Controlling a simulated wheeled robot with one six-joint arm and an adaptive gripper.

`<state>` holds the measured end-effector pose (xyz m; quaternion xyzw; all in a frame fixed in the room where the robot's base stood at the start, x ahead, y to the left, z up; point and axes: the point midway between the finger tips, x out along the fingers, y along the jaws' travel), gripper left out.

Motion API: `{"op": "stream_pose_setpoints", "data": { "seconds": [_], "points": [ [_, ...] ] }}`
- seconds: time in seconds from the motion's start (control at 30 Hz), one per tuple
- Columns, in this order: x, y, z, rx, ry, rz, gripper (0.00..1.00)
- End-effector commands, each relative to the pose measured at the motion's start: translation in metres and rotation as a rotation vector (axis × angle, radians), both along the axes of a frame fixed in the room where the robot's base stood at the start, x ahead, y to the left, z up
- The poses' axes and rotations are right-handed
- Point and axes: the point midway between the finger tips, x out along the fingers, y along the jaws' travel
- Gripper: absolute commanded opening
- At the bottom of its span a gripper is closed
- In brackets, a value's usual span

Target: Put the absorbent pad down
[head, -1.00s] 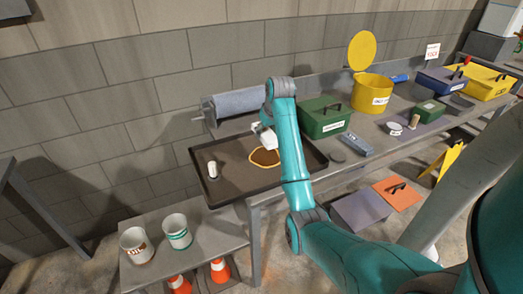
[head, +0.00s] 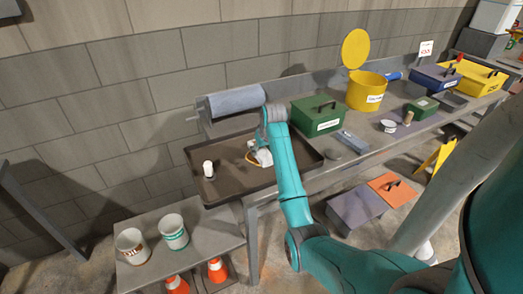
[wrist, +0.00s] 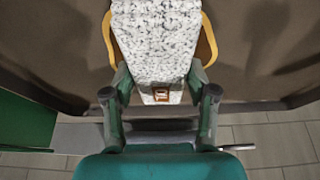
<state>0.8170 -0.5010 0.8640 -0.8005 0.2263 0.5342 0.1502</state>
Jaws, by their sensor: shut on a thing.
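The absorbent pad (wrist: 158,40) is a white, grey-speckled slab with a small brown label near its close end. My gripper (wrist: 160,82) is shut on it, one finger on each side. In the head view the pad (head: 263,157) is low over the dark tray (head: 225,185), within the area of a yellow-orange ring (head: 252,161). The ring also shows on both sides of the pad in the wrist view (wrist: 208,40). The pad covers most of the ring's inside. I cannot tell whether the pad touches the tray floor.
A white cylinder (head: 208,169) stands at the tray's left. A grey roll (head: 237,101) is behind the tray. A green box (head: 317,115) and yellow bin (head: 367,91) stand to the right. Two white buckets (head: 173,232) stand on the lower bench at the left.

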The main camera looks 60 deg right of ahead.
Motion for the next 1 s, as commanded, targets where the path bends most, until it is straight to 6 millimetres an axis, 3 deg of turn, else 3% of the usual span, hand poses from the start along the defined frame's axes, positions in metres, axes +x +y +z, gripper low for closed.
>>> {"op": "stream_pose_setpoints", "data": {
  "seconds": [0.1, 0.13, 0.23, 0.67, 1.0],
  "points": [
    [0.000, 0.000, -0.002, 0.001, 0.001, 0.000, 0.28],
    [0.000, 0.000, -0.003, 0.001, 0.001, 0.000, 0.60],
    [0.000, 0.000, -0.002, 0.001, 0.001, 0.000, 0.82],
    [-0.001, 0.000, 0.004, -0.001, -0.002, 0.000, 0.82],
    [-0.020, 0.012, 0.060, -0.002, -0.003, 0.000, 0.82]
  ]
}}
